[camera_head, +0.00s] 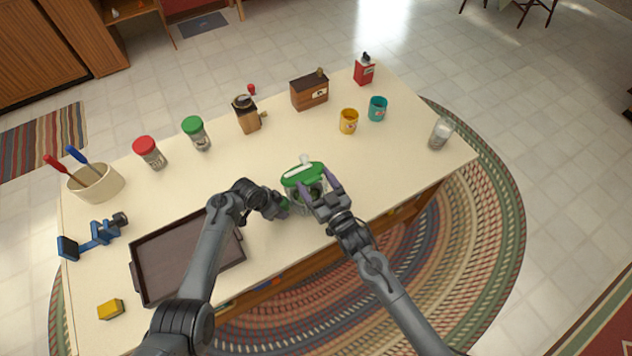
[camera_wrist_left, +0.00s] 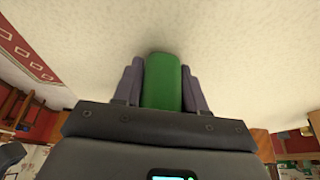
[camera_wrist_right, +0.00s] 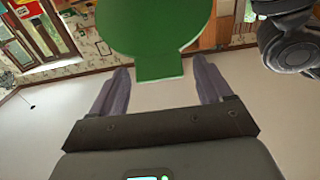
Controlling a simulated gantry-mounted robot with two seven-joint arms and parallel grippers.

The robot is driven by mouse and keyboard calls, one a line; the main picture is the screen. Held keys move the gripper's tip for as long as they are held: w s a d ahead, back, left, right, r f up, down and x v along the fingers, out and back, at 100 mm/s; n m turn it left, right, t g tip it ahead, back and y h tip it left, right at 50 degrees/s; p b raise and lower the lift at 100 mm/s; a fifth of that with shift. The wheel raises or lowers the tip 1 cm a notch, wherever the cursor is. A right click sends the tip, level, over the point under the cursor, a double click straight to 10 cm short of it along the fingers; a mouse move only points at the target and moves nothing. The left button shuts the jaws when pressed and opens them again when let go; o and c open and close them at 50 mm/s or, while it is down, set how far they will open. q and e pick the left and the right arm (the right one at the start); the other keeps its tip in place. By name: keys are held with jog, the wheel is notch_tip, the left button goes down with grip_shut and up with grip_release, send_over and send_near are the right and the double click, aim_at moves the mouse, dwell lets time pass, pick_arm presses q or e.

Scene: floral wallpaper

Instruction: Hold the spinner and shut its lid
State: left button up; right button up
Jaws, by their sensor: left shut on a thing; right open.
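The spinner (camera_head: 312,193) stands near the table's front edge in the head view, with a green lid (camera_head: 303,174) topped by a white part. The lid looks raised and tilted over the bowl; the arms partly hide the bowl. My left gripper (camera_head: 286,204) is shut on the spinner's green handle (camera_wrist_left: 162,82) at its left side. My right gripper (camera_head: 318,188) is open at the lid's front right. In the right wrist view the lid's green tab (camera_wrist_right: 160,67) lies between its spread fingers, with gaps on both sides.
A dark tray (camera_head: 180,258) lies left of the spinner. Shakers, a grinder (camera_head: 246,114), a wooden box (camera_head: 309,92) and yellow and teal mugs (camera_head: 348,121) stand farther back. A glass (camera_head: 440,133) is at the right.

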jog(key=shift+c, duration=0.4)
grip_shut()
pick_arm(q)
jog(key=shift+d, duration=0.1)
pick_arm(e)
jog(key=shift+t+y, duration=0.3)
jog(key=shift+t, duration=0.2)
jog(key=shift+s+d+f, duration=0.4)
jog(key=shift+s+f, duration=0.2)
jog(key=shift+f, duration=1.4)
jog(key=shift+s+d+f, duration=0.35)
jog(key=shift+s+f, duration=0.25)
jog(key=shift+f, duration=1.45)
jog(key=shift+s+d+f, duration=0.4)
jog(key=shift+s+f, duration=0.2)
jog(key=shift+f, duration=1.5)
pick_arm(q)
jog(key=shift+w, duration=0.1)
pick_arm(e)
jog(key=shift+c, duration=1.6)
grip_release()
jog(key=o, duration=0.4)
jog(key=shift+s+a, duration=0.1)
jog(key=shift+r, duration=0.3)
